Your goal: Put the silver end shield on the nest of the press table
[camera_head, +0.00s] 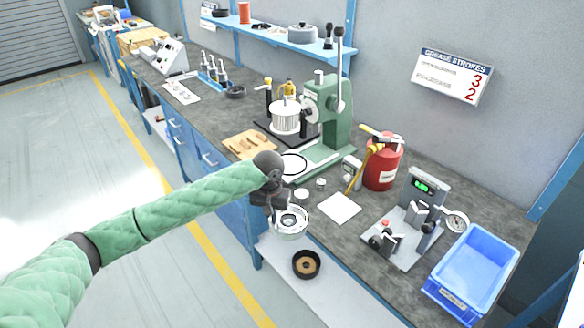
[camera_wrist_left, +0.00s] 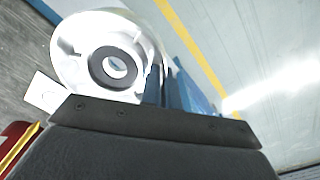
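The silver end shield (camera_head: 291,232) is a round bright cup with a dark ring at its centre. It is at the front edge of the bench, and it fills the upper left of the left wrist view (camera_wrist_left: 68,50). My left gripper (camera_head: 277,212) appears shut on its rim; the fingertips are largely hidden. The green press (camera_head: 324,105) stands further back, its table (camera_head: 318,163) low in front of it. A dark ring (camera_head: 293,164), apparently the nest, shows there with nothing on it. My right gripper is out of view.
A wooden block (camera_head: 250,144) lies left of the press table. A white pad (camera_head: 339,208), red can (camera_head: 383,163), gauge fixture (camera_head: 408,235) and blue bin (camera_head: 472,270) are to the right.

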